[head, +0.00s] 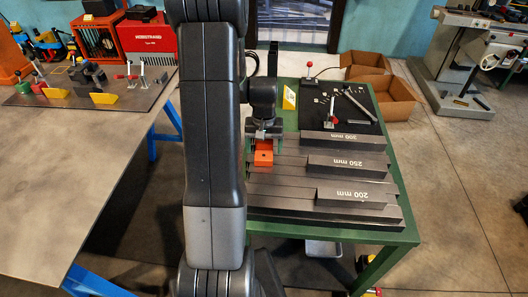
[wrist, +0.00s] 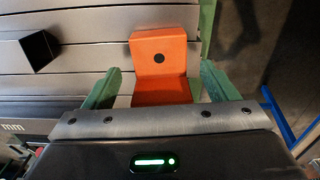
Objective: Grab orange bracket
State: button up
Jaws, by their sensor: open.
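The orange bracket (head: 263,157) sits on the grey stepped metal bars near the left side of the green table in the head view. In the wrist view the orange bracket (wrist: 160,62) shows an upper face with a dark round hole and a lower part nearer the gripper. My gripper (wrist: 158,88) is open, with a green finger on each side of the bracket's near part. Gaps show between the fingers and the bracket. In the head view my gripper (head: 264,138) is just above and behind the bracket, partly hiding it.
A black mat (head: 365,103) with a clamp and small parts lies at the back. Cardboard boxes (head: 388,100) stand behind it. A grey workbench (head: 75,165) stands at left.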

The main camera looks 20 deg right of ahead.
aim_at(264, 152)
jog(key=shift+f, duration=1.3)
jog(key=c, duration=1.4)
jog(key=shift+r, duration=0.1)
